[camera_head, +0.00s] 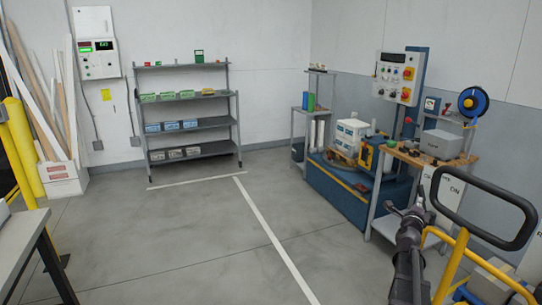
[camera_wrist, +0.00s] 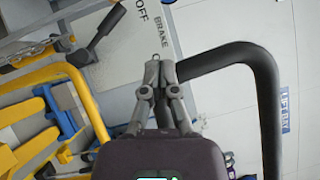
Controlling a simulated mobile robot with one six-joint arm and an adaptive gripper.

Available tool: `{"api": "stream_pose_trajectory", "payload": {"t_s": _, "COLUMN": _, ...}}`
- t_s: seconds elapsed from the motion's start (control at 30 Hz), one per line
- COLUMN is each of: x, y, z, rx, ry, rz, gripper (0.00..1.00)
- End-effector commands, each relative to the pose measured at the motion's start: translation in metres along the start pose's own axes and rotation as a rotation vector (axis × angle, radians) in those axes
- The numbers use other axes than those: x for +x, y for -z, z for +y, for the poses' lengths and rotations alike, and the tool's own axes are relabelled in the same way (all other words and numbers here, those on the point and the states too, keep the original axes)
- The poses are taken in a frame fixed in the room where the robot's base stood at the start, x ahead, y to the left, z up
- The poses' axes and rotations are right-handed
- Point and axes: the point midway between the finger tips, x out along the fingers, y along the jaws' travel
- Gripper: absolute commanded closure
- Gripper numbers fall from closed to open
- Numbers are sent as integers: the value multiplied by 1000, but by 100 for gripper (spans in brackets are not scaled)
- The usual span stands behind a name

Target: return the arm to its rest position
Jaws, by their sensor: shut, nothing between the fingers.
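My gripper (camera_head: 418,200) shows at the lower right of the head view, at the end of my dark arm, left of a black loop handle (camera_head: 527,215). In the wrist view, my gripper (camera_wrist: 158,62) points up the picture, with its two fingertips together and nothing between them. The black handle (camera_wrist: 262,80) curves past its right side there. I cannot tell whether they touch. A grey panel (camera_wrist: 140,60) marked OFF and BRAKE lies beyond the fingertips, with a dark lever (camera_wrist: 97,36) at upper left.
A yellow frame (camera_head: 452,265) carries the handle close to my arm. A workbench (camera_head: 465,165) and blue machine base (camera_head: 340,190) stand behind. A shelf rack (camera_head: 190,122) is at the back wall and a table (camera_head: 22,240) at left. The middle floor is clear.

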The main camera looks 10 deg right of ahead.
Motion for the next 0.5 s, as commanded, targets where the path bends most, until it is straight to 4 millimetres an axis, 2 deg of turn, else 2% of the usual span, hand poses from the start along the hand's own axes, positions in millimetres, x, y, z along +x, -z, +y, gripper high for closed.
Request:
{"api": "stream_pose_trajectory", "payload": {"t_s": 0.17, "x": -5, "y": -18, "z": 3, "rx": -36, "ry": -30, "rz": -45, "gripper": 100}}
{"api": "stream_pose_trajectory", "payload": {"t_s": 0.27, "x": -13, "y": -42, "z": 8, "rx": -91, "ry": -73, "rz": -109, "gripper": 100}}
{"api": "stream_pose_trajectory", "payload": {"t_s": 0.37, "x": -27, "y": -76, "z": 17, "rx": -176, "ry": -135, "rz": -205, "gripper": 100}}
{"api": "stream_pose_trajectory", "payload": {"t_s": 0.5, "x": -59, "y": -133, "z": 35, "rx": -334, "ry": -241, "rz": -381, "gripper": 100}}
